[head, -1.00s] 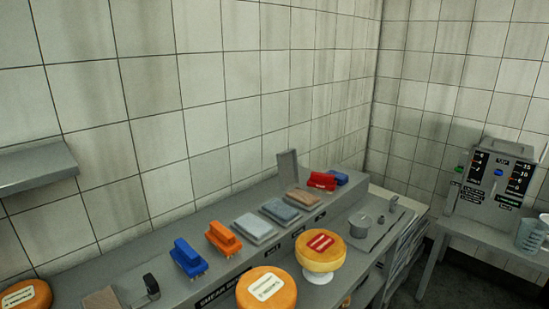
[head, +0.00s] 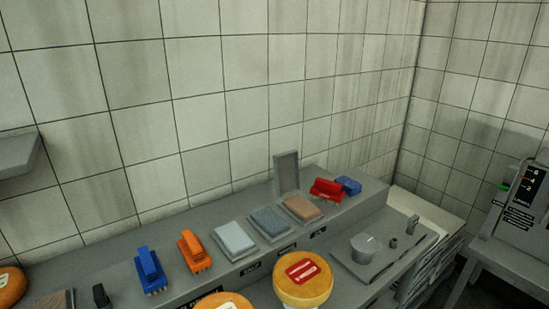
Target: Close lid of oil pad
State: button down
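An upright grey lid (head: 286,173) stands open at the back of the counter, near its right end. A brown pad (head: 302,208) lies flat just in front of it, its top uncovered. A dark grey-blue pad (head: 270,223) and a pale grey-blue pad (head: 234,240) lie to its left in the same row. The small labels on the counter front below the pads are too small to read, so I cannot read which one says oil. My gripper is not in view.
A red brush (head: 326,191) and a blue one (head: 349,185) sit right of the lid. Orange (head: 194,251) and blue (head: 150,270) brushes stand left of the pads. A cheese wheel with a red mark (head: 303,280) is in front. A tiled wall rises behind.

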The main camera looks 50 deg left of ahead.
aim_at(286, 164)
jog(key=u, duration=0.05)
jog(key=i, duration=1.4)
jog(key=u, duration=1)
jog(key=k, duration=0.25)
jog(key=u, duration=2.8)
